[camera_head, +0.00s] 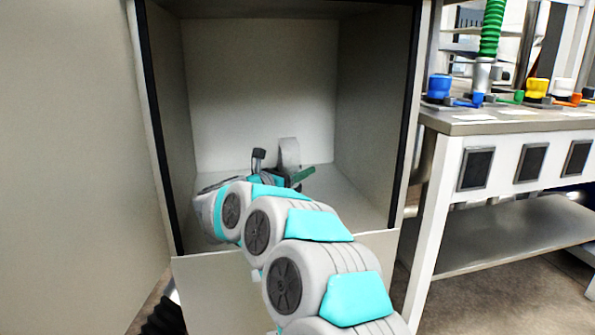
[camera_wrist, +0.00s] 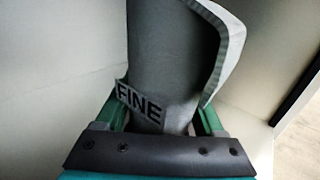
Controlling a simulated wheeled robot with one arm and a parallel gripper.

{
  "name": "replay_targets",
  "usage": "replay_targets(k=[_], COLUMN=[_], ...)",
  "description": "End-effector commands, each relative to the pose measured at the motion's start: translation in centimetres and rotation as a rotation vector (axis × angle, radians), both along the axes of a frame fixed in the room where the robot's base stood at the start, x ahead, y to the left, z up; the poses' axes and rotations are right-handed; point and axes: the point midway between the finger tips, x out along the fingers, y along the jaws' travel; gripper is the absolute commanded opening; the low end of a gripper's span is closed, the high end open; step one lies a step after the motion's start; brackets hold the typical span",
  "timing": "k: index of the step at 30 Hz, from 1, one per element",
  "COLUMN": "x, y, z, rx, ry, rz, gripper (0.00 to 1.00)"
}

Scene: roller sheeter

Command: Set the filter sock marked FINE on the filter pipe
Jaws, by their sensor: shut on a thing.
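The filter sock (camera_wrist: 172,55) is a dark grey tube with a pale strip along its right side. Its label reads FINE (camera_wrist: 138,103) in the wrist view. My gripper (camera_wrist: 163,115) is shut on the sock near the label, with a green finger on each side. In the head view the sock (camera_head: 289,152) stands up grey beyond my wrist, inside an open cabinet. My gripper there is mostly hidden by my own arm; one green finger (camera_head: 303,174) shows. I cannot make out the filter pipe in either view.
The cabinet (camera_head: 376,110) has close side walls and a back wall around my gripper. A large pale panel (camera_head: 70,150) stands at left. At right is a workbench (camera_head: 500,122) with blue and yellow fittings, a green hose (camera_head: 491,28) and a lower shelf (camera_head: 510,235).

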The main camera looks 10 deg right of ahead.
Motion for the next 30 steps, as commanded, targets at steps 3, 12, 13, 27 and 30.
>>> replay_targets(k=[3,12,13,27,30], x=[-0.01,0.00,0.00,0.01,0.01], y=[0.01,0.00,0.00,0.01,0.01], z=[0.10,-0.03,-0.08,-0.72,-0.86], rx=[-0.001,-0.001,-0.001,-0.001,-0.001], ry=[-0.001,-0.001,-0.001,0.000,-0.001], rz=[0.000,0.000,0.000,0.000,0.000], gripper=[0.00,0.00,0.00,0.00,0.00])
